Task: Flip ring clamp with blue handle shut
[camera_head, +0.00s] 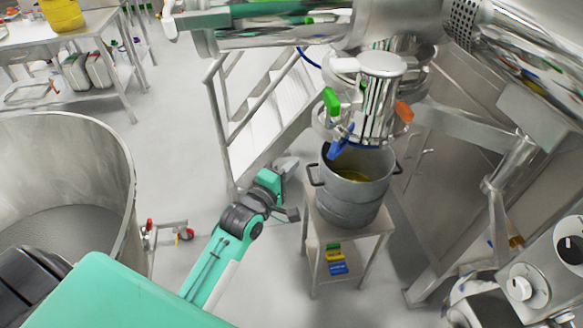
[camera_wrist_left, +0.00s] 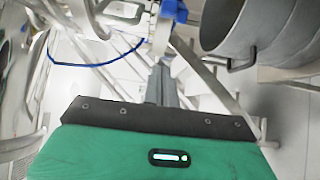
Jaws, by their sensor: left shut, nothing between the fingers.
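The blue handle (camera_head: 340,142) of the ring clamp hangs on the lower side of the metal vessel outlet, just above the steel pot (camera_head: 352,190). Its ring is mostly hidden, and I cannot tell how far the clamp is open. A blue part, apparently this handle, shows at the top of the left wrist view (camera_wrist_left: 173,10). My left gripper (camera_head: 289,163) is left of the pot, lower than the handle and apart from it. Its fingers are together and empty, pointing toward the blue part in the left wrist view (camera_wrist_left: 164,84). My right gripper is not in view.
A green handle (camera_head: 331,101) and an orange handle (camera_head: 404,111) sit above the blue one. The pot stands on a small steel stand (camera_head: 315,232). Metal stairs (camera_head: 262,112) rise behind my left gripper. A large steel drum (camera_head: 118,165) is at left. Open floor lies between.

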